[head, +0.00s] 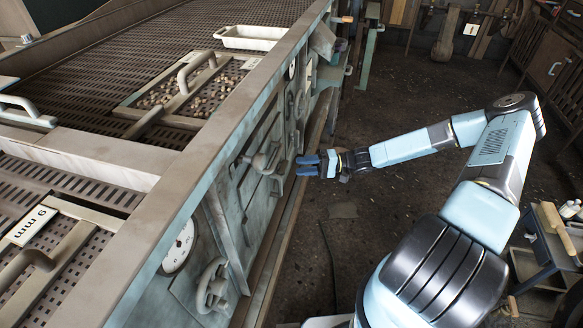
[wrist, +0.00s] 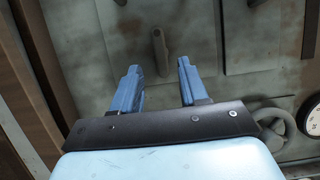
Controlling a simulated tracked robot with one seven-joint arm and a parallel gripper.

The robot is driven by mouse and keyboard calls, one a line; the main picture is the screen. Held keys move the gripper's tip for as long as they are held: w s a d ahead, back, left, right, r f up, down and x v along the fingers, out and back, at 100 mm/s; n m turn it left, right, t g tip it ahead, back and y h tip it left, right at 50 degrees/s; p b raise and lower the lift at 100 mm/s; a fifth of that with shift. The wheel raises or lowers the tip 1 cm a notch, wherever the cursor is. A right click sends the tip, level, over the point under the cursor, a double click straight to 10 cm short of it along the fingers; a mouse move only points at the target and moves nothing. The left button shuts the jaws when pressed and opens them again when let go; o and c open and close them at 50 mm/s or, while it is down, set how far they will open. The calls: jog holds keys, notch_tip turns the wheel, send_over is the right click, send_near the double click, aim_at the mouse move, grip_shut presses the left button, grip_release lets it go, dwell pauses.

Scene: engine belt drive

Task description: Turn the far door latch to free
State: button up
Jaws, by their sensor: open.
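My gripper (head: 307,165) is at the side wall of the long machine, with its blue fingers pointing at the wall. In the wrist view my gripper (wrist: 157,68) is open and empty. A grey lever-like latch (wrist: 160,45) on a flat panel shows straight ahead, in line with the gap between the fingers and lying along the picture's up-down direction. The fingers appear apart from it. In the head view a grey handle-like fitting (head: 264,160) sticks out from the wall just left of the fingertips. I cannot tell whether it is the same part.
A handwheel (wrist: 273,123) and a gauge (wrist: 313,120) are at the lower right in the wrist view. Nearer in the head view are another gauge (head: 179,245) and a handwheel (head: 212,285). A rail runs along the machine's foot. The floor (head: 390,95) beyond my arm is clear.

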aim_at(282, 167)
jog(key=shift+s+a, duration=0.1)
jog(key=shift+a, duration=2.3)
jog(key=shift+c, duration=0.2)
